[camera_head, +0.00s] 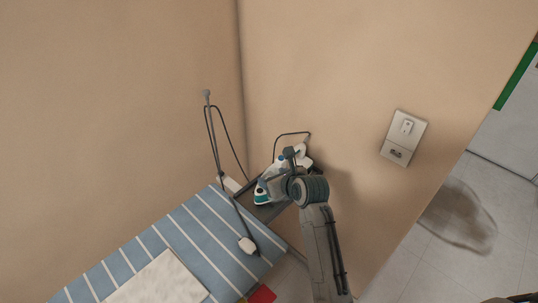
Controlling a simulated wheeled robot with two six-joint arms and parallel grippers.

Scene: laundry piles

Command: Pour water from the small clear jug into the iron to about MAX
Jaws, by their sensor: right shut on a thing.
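The white and teal iron (262,197) sits on the dark rest at the far right end of the ironing board. Its middle is partly hidden by my right gripper (273,185). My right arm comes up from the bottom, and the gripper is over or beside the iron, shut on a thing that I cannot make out. I cannot pick out the small clear jug, a water level or the MAX mark. My left gripper is not in view.
The blue striped ironing board (190,235) runs to the lower left, with a folded pale cloth (158,282) on it. Walls close in behind; a socket plate (404,138) is at right.

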